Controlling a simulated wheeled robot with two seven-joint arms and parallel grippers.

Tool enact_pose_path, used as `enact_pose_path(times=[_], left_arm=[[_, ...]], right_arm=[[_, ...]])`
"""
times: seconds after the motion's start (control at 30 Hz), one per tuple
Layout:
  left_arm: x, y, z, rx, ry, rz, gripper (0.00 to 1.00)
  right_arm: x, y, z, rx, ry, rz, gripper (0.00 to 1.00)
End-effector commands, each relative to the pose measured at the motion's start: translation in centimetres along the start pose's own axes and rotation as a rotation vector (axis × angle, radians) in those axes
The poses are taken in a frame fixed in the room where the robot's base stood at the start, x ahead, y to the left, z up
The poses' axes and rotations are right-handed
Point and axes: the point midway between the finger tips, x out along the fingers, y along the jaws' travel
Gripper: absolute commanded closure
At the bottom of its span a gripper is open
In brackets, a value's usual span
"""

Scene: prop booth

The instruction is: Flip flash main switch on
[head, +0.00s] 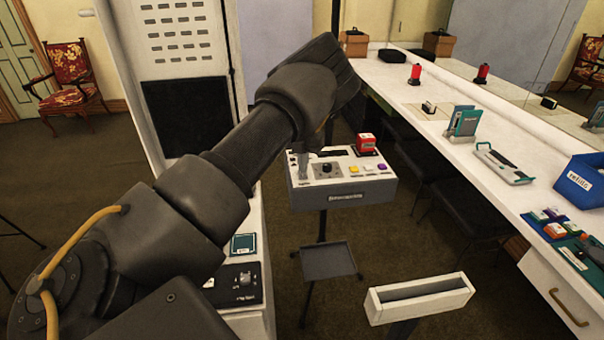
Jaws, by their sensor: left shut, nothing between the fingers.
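A grey-white control box (343,192) stands on a thin post in the middle of the head view. Its top holds a black knob (326,170), a yellow button (353,169) and a purple button. My left arm reaches across from the left, and its wrist bends down over the box. My left gripper (304,172) is shut and empty, at the left end of the box's top; whether it touches is unclear. A black panel (238,284) with small controls lies lower left, partly beside my arm. The labels are too small to read, so I cannot tell which control is the flash main switch.
A red device (366,143) sits at the box's back right. A small grey tray (328,261) and a white open-topped bin (418,298) stand in front. A long white counter (440,130) with several items runs along the right, with dark chairs beneath.

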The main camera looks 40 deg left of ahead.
Motion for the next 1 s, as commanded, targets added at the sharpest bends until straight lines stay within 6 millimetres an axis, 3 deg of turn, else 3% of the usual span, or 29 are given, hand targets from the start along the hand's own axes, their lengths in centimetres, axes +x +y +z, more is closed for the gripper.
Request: enact_pose_path(times=[1.0], left_arm=[[1.6, 0.0, 0.0, 0.0, 0.0, 0.0, 1.0]], right_arm=[[0.8, -0.1, 0.0, 0.001, 0.0, -0.001, 0.64]])
